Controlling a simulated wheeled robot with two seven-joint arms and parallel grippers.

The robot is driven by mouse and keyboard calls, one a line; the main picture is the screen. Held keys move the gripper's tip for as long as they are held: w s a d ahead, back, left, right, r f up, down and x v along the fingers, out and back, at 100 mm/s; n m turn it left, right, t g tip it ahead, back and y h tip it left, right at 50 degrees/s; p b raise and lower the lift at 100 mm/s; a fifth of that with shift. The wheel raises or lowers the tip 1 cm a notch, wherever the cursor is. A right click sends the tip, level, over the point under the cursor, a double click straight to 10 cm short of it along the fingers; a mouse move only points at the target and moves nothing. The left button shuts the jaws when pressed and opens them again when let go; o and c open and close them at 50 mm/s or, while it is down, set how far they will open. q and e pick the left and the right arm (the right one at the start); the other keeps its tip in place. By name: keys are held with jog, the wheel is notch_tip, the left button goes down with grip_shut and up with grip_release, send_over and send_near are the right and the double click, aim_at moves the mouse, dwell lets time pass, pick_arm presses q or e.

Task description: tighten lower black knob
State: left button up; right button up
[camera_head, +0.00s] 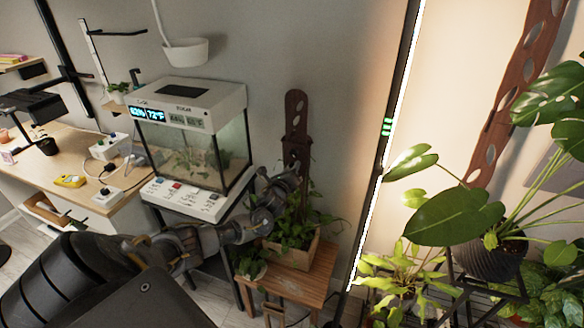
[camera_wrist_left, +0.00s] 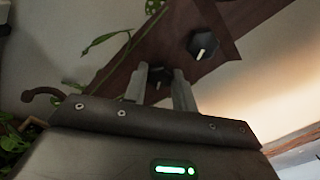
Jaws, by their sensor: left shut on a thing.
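My left gripper (camera_head: 290,176) reaches the front of a dark brown wooden board (camera_head: 295,112) that stands upright in a planter. In the left wrist view, the gripper's two fingers (camera_wrist_left: 161,88) are shut on a black knob (camera_wrist_left: 157,75) with a pale pointer mark. A second black knob (camera_wrist_left: 203,44) with a white pointer line sits on the board beyond the fingers and is clear of them. In the head view the knobs are too small or hidden by the gripper. My right gripper is not in view.
The wooden planter (camera_head: 292,252) with trailing leaves stands on a small wooden table (camera_head: 300,282). A glass tank (camera_head: 190,140) with a digital display stands left of it. A bright vertical light strip (camera_head: 384,150) and large-leaved plants (camera_head: 455,217) are to the right.

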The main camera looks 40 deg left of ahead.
pick_arm(q)
jog(key=shift+m, duration=0.7)
jog(key=o, duration=1)
jog(key=v, duration=1)
jog(key=shift+s+b, duration=0.35)
jog(key=shift+b, duration=0.1)
jog(key=shift+d, duration=0.15)
